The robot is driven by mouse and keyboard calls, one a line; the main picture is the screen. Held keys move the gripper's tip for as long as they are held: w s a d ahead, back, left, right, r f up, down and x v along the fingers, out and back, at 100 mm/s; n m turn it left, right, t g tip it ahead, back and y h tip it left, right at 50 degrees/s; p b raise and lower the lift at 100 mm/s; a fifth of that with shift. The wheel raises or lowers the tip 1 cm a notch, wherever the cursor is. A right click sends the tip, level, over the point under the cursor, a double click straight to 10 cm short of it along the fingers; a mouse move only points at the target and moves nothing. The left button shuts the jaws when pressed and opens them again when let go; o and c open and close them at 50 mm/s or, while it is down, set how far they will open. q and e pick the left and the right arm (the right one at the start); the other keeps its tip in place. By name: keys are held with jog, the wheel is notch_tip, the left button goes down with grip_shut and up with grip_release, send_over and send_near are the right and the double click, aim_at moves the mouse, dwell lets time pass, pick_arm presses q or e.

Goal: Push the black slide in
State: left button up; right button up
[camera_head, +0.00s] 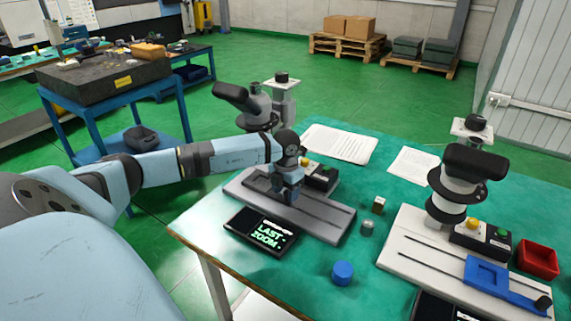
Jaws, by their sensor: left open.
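The left instrument has a grey base (318,214) with rails along it, and a microscope head (250,105) above its back end. A dark part that looks like the black slide (259,182) lies low on this base, largely hidden by my arm and gripper. My left gripper (289,196) is open and points down, low over the middle of the grey base. I cannot tell whether its fingers touch the slide. My right gripper is not in view.
A black display (262,232) lies in front of the base, and a black button box (320,178) stands behind. A blue cylinder (342,273) and small pieces stand to the right. A second instrument has a white base (405,255) and blue slide (486,275); a red bin (538,259) is beside it.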

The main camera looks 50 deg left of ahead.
pick_arm(q)
notch_tip(320, 180, up, 7)
dwell(0.3)
jog(key=shift+s+f, duration=0.1)
dwell(0.4)
